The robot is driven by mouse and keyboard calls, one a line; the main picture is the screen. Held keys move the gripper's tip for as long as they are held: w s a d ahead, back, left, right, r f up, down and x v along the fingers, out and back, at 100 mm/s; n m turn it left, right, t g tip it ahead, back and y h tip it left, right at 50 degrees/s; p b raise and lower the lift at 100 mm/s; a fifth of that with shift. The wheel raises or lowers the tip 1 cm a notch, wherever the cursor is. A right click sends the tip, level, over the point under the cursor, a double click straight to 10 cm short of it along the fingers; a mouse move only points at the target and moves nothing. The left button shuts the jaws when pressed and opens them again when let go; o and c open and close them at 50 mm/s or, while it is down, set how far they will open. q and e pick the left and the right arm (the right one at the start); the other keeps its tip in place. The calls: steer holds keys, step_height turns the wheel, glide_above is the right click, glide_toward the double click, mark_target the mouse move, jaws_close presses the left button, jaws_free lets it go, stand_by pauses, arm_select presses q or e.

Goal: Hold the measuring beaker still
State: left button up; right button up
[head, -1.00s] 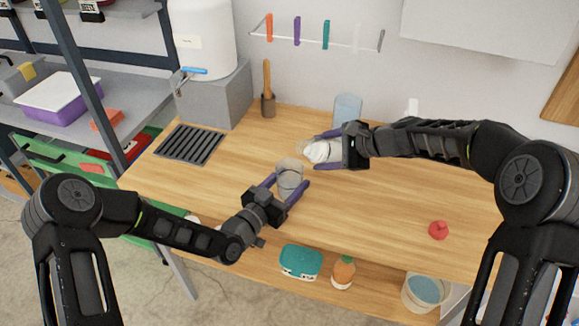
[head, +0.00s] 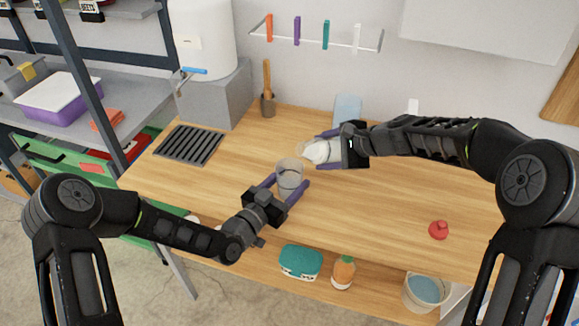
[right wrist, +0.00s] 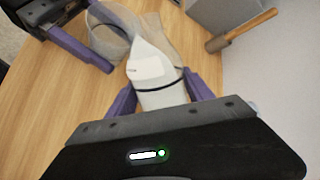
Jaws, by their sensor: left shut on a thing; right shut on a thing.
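The measuring beaker (head: 290,177) is a clear, greyish vessel standing upright on the wooden worktop. My left gripper (head: 288,184) is shut on it, one purple finger on each side. I cannot tell how full the beaker is.
A bluish clear vessel (head: 347,108) stands behind my right gripper. A red knobbed object (head: 438,230) lies at the right. The front middle worktop is clear.

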mark_target(324, 141)
steer(key=shift+r+n+t+h, duration=0.3)
steer(key=shift+r+h, duration=0.35)
steer(key=shift+h, duration=0.05)
stand_by(0.6)
steer(key=shift+s+a+r+n+h, duration=0.15)
steer(key=shift+a+r+n+h, duration=0.2)
steer(key=shift+r+h, duration=0.2)
stand_by(0.9)
steer(key=shift+r+n+t+h, duration=0.35)
steer(key=shift+r+t+h, duration=0.15)
steer(key=shift+r+h, duration=0.2)
stand_by(2.1)
steer(key=shift+w+d+f+m+g+y, duration=0.1)
steer(key=shift+d+f+m+g+y, duration=0.2)
steer(key=shift+f+y, duration=0.3)
steer(key=shift+w+d+f+m+g+y, duration=0.15)
steer(key=shift+f+m+g+y, duration=0.15)
steer(key=shift+f+y, duration=0.3)
steer(key=shift+s+a, duration=0.1)
steer(key=shift+a, duration=0.05)
steer(key=shift+r, duration=0.1)
